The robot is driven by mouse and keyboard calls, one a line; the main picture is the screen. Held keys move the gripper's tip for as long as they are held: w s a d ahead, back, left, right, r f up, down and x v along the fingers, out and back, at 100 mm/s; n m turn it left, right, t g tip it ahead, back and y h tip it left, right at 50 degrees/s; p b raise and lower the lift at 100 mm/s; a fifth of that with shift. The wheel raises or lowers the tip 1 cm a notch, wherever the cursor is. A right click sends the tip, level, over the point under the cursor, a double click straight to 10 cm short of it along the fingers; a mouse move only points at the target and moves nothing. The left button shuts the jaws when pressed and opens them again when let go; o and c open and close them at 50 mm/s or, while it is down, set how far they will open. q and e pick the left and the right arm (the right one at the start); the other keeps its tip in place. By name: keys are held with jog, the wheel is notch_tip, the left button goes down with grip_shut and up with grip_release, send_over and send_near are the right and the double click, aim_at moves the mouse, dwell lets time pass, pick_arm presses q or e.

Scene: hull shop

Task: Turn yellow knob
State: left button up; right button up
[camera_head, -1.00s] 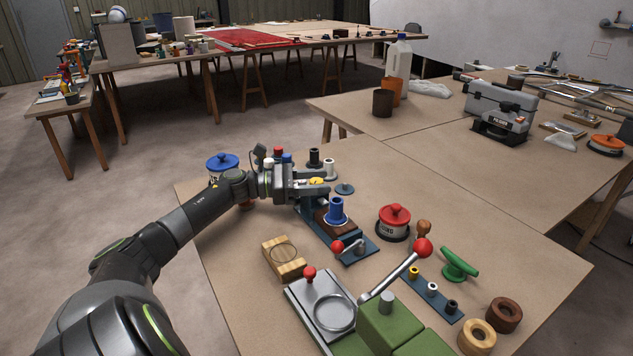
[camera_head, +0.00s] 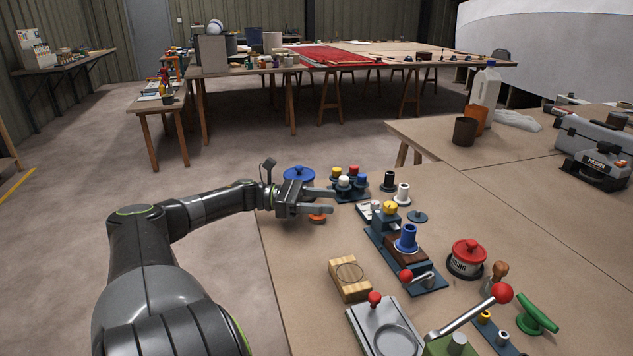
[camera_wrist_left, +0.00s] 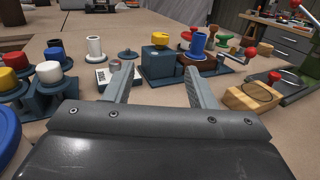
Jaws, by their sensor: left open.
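A yellow knob (camera_head: 390,207) sits on top of a blue-grey block at the far end of a blue-grey base plate (camera_head: 430,280). In the left wrist view this knob (camera_wrist_left: 159,40) shows beyond the gap between my fingers. My left gripper (camera_head: 332,202) is open and empty, to the left of the knob and apart from it. Its fingers (camera_wrist_left: 158,72) point toward the block. A second yellow knob (camera_head: 336,170) stands in a cluster with red, white and blue knobs behind the gripper. My right gripper is not in view.
A blue knob (camera_head: 406,238) stands close in front of the yellow one. An orange disc (camera_head: 317,217) lies under my left fingers. A blue-lidded pot (camera_head: 299,175) is behind the gripper. A wooden block (camera_head: 349,278) is nearer. Bare tabletop (camera_head: 300,245) lies left of it.

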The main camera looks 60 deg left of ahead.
pick_arm(q)
jog(key=shift+s+a, duration=0.45)
jog(key=shift+s, duration=0.05)
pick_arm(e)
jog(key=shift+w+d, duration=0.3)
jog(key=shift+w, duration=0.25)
